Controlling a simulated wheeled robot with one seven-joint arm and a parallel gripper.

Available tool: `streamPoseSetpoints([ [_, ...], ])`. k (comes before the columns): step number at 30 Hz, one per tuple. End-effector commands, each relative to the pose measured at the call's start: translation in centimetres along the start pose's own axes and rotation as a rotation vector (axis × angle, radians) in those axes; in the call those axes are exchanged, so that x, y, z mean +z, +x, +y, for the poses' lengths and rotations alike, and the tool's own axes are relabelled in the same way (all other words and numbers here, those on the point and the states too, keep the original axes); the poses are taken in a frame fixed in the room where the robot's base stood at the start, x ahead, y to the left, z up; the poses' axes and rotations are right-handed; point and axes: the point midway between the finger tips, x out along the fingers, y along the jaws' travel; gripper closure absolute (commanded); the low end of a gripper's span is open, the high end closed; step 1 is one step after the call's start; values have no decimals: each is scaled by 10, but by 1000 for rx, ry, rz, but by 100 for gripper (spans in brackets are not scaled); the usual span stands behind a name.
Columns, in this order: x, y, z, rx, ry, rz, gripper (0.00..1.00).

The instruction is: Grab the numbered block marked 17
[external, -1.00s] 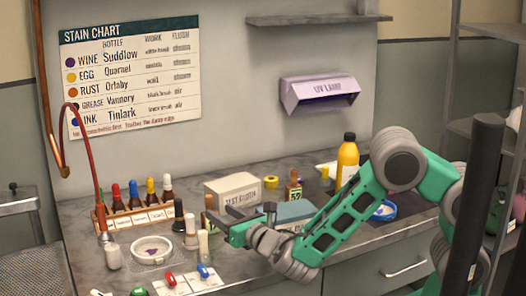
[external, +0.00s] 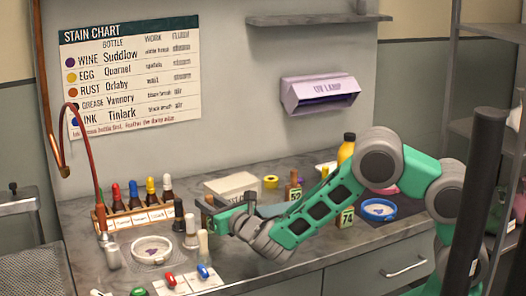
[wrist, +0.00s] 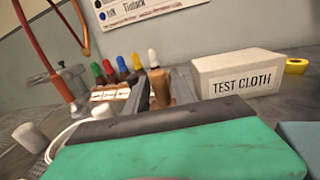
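I cannot make out any block marked 17. A numbered block (external: 295,194), seemingly 52 or 53, stands behind my forearm, and a block marked 74 (external: 345,218) stands to its right. My gripper (external: 214,209) is above the counter's middle, left of both blocks. In the wrist view its two grey fingers are apart, so my gripper (wrist: 160,95) looks open. A brown shape (wrist: 158,88) shows between the fingers, below a white cap. I cannot tell whether it is a bottle or a block, or whether it is close to the fingers.
The white test cloth box (wrist: 238,75) stands right of the fingers. A rack (external: 140,218) of capped bottles and a white dish (external: 151,250) are at left. Loose bottles (external: 190,233) stand near my gripper.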

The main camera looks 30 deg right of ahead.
Motion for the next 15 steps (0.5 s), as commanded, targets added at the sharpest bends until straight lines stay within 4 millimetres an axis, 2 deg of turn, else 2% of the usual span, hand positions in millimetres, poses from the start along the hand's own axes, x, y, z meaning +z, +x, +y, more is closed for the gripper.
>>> streamPoseSetpoints([
  [1, 0, 0, 0, 0, 0, 0, 74],
  [10, 0, 0, 0, 0, 0, 0, 99],
  [15, 0, 0, 0, 0, 0, 0, 100],
])
